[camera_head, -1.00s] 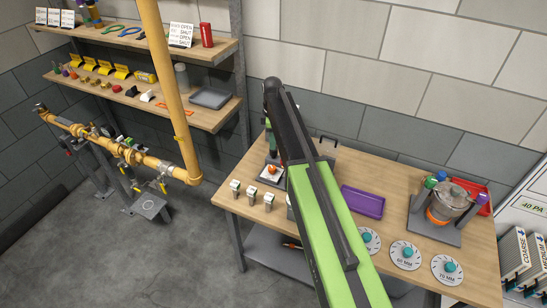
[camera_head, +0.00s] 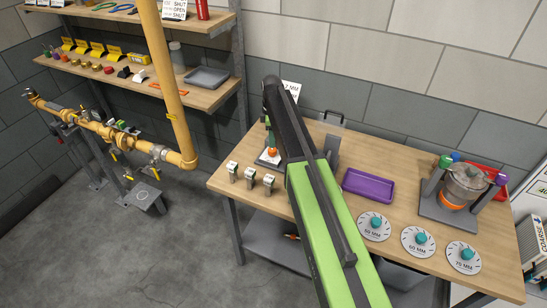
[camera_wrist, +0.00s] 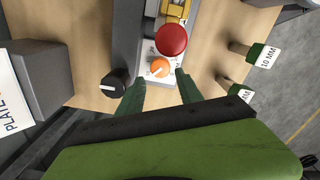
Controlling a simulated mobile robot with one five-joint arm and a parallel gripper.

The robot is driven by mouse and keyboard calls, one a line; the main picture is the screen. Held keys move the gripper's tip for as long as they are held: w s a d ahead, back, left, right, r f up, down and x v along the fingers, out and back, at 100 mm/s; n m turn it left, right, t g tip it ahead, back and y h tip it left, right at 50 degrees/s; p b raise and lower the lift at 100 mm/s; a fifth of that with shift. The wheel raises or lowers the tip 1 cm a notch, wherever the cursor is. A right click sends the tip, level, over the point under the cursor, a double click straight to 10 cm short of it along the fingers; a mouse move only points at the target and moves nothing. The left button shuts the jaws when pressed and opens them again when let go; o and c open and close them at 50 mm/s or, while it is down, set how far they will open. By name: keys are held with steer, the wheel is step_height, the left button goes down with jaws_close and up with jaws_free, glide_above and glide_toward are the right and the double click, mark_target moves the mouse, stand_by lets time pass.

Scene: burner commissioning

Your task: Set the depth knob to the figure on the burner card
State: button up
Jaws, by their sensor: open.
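An orange knob (camera_wrist: 159,68) with a pointer sits on a white scale plate in the wrist view; it also shows in the head view (camera_head: 271,152). I cannot read its setting. A red round knob (camera_wrist: 171,40) is just above it, and a black knob (camera_wrist: 113,87) with a white line is to its left. My gripper (camera_wrist: 159,77) is open, with one green finger on each side just below the orange knob. A white card (camera_head: 291,87) stands behind my arm in the head view, partly hidden; its figure is not fully readable.
Several small green-topped blocks with MM tags (camera_wrist: 256,54) stand right of the fixture. A purple tray (camera_head: 368,186), several dials with teal knobs (camera_head: 417,241) and a pot on a stand (camera_head: 464,184) are on the table. A grey block (camera_wrist: 40,78) is at left.

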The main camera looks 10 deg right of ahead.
mark_target(272, 149)
step_height(272, 149, down, 6)
steer(key=b, duration=0.4)
steer(key=shift+r, duration=0.1)
steer(key=c, duration=0.9)
steer(key=shift+d, duration=0.3)
jaws_close()
steer(key=shift+a, duration=0.25)
